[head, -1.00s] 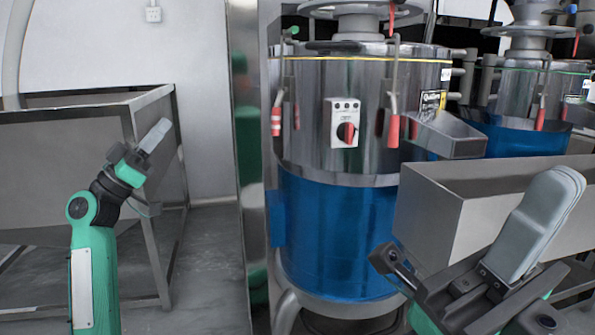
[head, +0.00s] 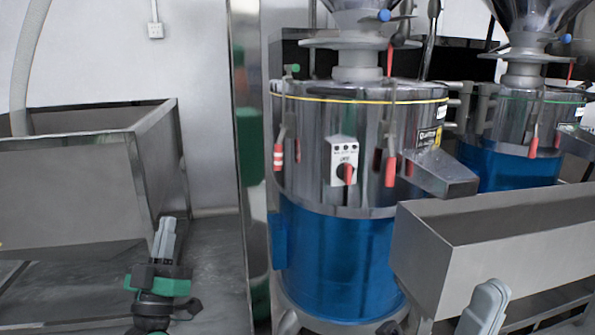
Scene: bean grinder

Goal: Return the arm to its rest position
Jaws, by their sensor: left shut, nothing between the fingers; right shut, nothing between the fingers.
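My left gripper (head: 165,239) is at the lower left of the head view, fingers together and pointing up, empty. It is in front of the left metal bin and apart from the grinder. My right gripper (head: 490,297) shows only its grey fingers at the bottom right edge, shut and empty, in front of the right metal trough. The rest of the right arm is out of view. The bean grinder (head: 337,250), a steel drum with a blue lower part, stands in the middle. Its control box (head: 342,161) has a red and black knob.
An open metal bin (head: 70,190) stands at the left. A metal trough (head: 440,262) stands under the grinder's spout (head: 440,173) at the right. A second grinder (head: 500,165) is behind it. Grey floor shows between the left bin and the grinder.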

